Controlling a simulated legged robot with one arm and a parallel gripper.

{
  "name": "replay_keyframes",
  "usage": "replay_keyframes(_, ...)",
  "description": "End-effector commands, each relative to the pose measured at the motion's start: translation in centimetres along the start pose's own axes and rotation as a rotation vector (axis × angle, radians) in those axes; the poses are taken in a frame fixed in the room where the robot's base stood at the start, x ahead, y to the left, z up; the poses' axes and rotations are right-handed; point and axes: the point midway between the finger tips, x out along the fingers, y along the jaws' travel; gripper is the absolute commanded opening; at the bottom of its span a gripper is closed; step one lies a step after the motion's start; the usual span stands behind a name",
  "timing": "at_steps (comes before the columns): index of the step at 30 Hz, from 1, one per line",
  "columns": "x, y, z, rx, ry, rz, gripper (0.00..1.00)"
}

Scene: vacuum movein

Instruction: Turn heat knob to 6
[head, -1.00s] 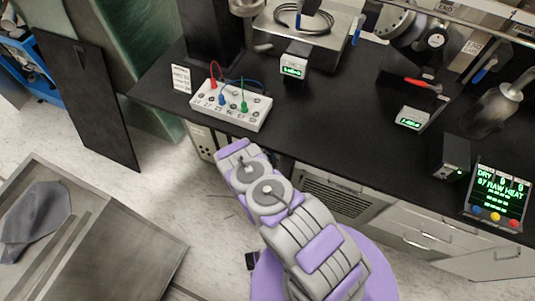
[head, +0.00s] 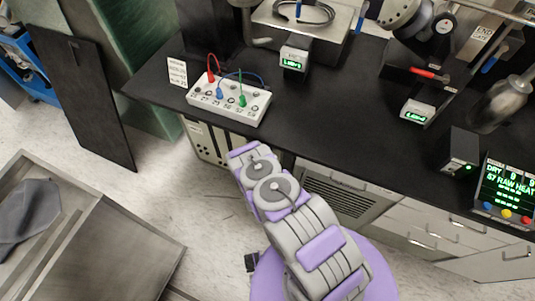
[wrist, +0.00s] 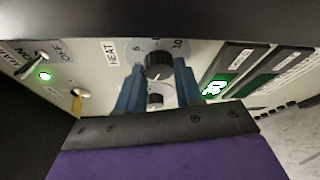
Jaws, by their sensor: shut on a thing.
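In the wrist view, the black heat knob (wrist: 158,65) sits on a light panel beside the HEAT label (wrist: 111,53). Its dial (wrist: 176,52) has printed numbers, with 10 at the upper right. The knob's pointer is too small to read surely. My gripper (wrist: 159,74) has its two blue fingers on either side of the knob and is shut on it. Another knob (wrist: 155,99) shows lower down between the fingers, partly hidden. In the head view my arm reaches toward the counter front; the heat knob and fingers are not visible there.
The panel also has a toggle switch (wrist: 33,64) by a lit green light (wrist: 44,76), and a green display (wrist: 214,88). The black counter (head: 330,120) holds a white box with coloured leads (head: 228,104) and a display screen (head: 508,188). A metal cart (head: 110,240) stands at lower left.

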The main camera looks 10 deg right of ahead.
Motion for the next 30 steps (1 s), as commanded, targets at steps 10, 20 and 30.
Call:
replay_keyframes(10,-0.11,-0.45,0.07,0.079,-0.001,0.024,0.05)
replay_keyframes(20,-0.14,-0.48,0.13,0.084,-0.001,0.024,0.05)
replay_keyframes(30,-0.11,-0.32,0.12,0.084,-0.001,0.028,0.59)
